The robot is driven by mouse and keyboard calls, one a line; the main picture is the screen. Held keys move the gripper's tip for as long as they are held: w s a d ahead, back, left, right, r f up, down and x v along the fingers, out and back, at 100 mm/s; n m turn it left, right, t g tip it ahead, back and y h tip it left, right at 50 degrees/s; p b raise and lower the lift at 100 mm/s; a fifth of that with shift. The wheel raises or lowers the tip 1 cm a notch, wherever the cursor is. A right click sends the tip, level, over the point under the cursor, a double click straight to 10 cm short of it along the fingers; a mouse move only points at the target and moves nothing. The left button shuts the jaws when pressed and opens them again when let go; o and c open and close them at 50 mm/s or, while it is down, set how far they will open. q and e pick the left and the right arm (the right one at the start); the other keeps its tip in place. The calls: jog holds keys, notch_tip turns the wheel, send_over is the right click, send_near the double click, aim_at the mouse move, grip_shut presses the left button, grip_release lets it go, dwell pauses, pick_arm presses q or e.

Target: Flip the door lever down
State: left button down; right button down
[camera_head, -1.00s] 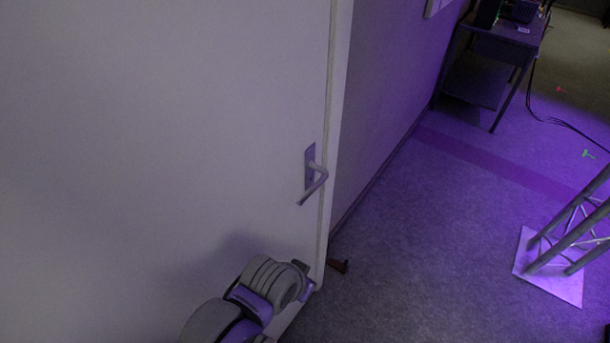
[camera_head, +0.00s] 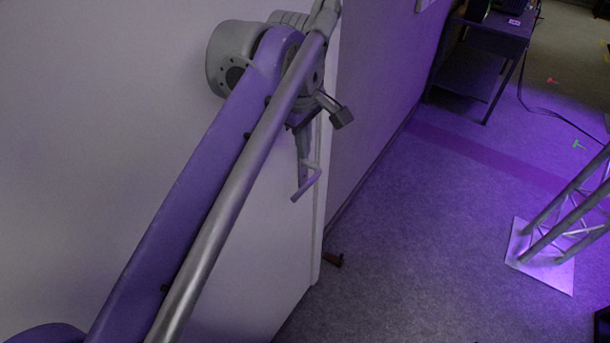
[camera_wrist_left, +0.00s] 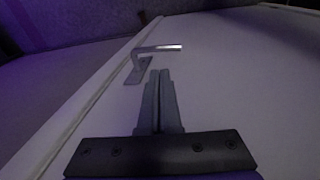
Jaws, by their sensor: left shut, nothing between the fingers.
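The door lever (camera_head: 306,186) is a silver handle on the white door (camera_head: 262,225), near the door's right edge. It angles down and left in the head view. In the left wrist view the lever (camera_wrist_left: 160,48) sticks out from its backplate (camera_wrist_left: 138,72). My left gripper (camera_head: 303,160) is shut and empty, with its fingers pointing down just above the lever. In the left wrist view the closed fingertips (camera_wrist_left: 160,73) end close to the lever; I cannot tell whether they touch it. My arm hides the upper part of the backplate in the head view. My right gripper is not in view.
A wall runs back to the right of the door. A metal truss (camera_head: 570,215) on a flat base plate stands at right. A dark table (camera_head: 497,40) stands at the back. The floor between is clear.

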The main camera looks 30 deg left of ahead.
aim_at(305, 186)
pick_arm(q)
jog(key=shift+a+r+n, duration=0.2)
jog(key=shift+r+n, duration=0.3)
jog(key=f, duration=0.4)
jog(key=w+f, duration=0.1)
jog(key=f, duration=0.4)
jog(key=w+f, duration=0.1)
jog(key=f, duration=0.4)
jog(key=shift+w+a+b, duration=0.15)
jog(key=shift+a+b, duration=0.25)
jog(key=shift+r, duration=0.1)
